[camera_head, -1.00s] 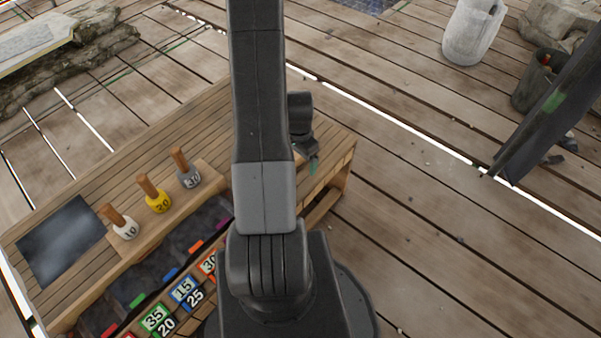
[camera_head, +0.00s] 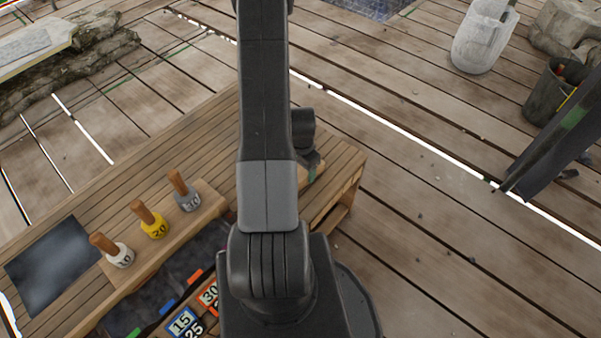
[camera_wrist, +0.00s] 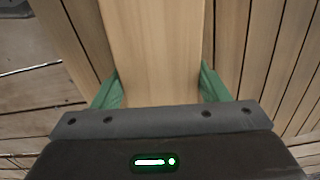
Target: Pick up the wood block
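The wood block (camera_wrist: 160,50) fills the middle of the wrist view as a pale, smooth, long piece running up out of the frame. The two green fingertips of my gripper (camera_wrist: 160,88) stand apart, one at each long side of it. They look very close to its sides; whether they press on it I cannot tell. In the head view my gripper is mostly hidden behind my arm, low at the right end of the slatted wooden table (camera_head: 215,125). Only a small bit of lighter wood (camera_head: 316,173) shows below it there.
On the table's left part, several wooden-handled pieces, white (camera_head: 119,257), yellow (camera_head: 153,226) and grey (camera_head: 186,198), stand on a board near a dark panel (camera_head: 52,265). Numbered tiles (camera_head: 183,322) lie in front.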

